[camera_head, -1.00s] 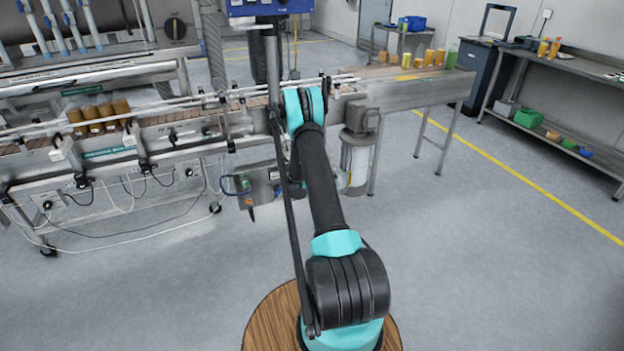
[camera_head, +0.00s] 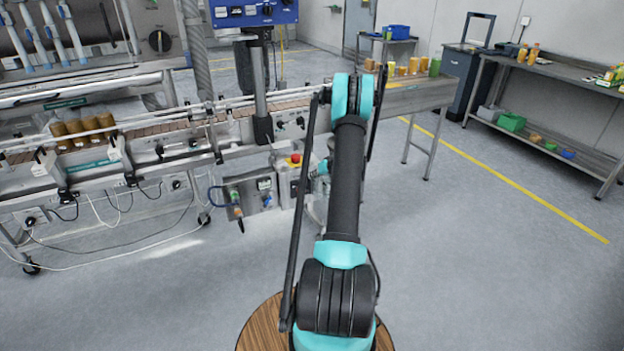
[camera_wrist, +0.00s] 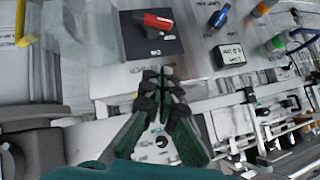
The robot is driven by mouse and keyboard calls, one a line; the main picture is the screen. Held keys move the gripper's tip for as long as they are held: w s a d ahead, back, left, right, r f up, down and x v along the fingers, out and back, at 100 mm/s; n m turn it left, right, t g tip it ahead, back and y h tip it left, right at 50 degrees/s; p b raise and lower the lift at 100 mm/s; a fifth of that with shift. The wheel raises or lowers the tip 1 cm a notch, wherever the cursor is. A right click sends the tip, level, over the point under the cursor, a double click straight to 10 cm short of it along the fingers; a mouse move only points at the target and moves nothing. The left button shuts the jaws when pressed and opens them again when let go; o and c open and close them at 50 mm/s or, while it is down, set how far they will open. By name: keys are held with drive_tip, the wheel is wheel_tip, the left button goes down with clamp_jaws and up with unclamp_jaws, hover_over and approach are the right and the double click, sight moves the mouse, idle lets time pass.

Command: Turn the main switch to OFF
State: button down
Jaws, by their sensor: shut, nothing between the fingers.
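In the wrist view, a red switch handle (camera_wrist: 153,21) sits on a dark square plate (camera_wrist: 148,46) on a pale panel. The handle lies roughly crosswise in the picture. Small white lettering is printed on the plate near it, too small to read surely. My gripper (camera_wrist: 163,78) is shut and empty, its fingertips below the plate in the picture and apart from the handle. In the head view my gripper is hidden behind my arm.
In the wrist view, a blue knob (camera_wrist: 219,16) and a white-faced meter (camera_wrist: 229,55) are right of the switch. In the head view, a red emergency button (camera_head: 295,159) and a control box (camera_head: 250,195) hang below the conveyor (camera_head: 170,127).

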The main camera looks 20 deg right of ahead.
sight(302, 186)
drive_tip(key=x, duration=0.3)
drive_tip(key=s+f+x, duration=0.1)
drive_tip(key=x, duration=0.5)
drive_tip(key=shift+s+a+f, duration=0.1)
drive_tip(key=shift+a+f, duration=0.2)
drive_tip(key=shift+f, duration=0.05)
drive_tip(key=shift+a+f, duration=0.25)
drive_tip(key=shift+f, duration=0.2)
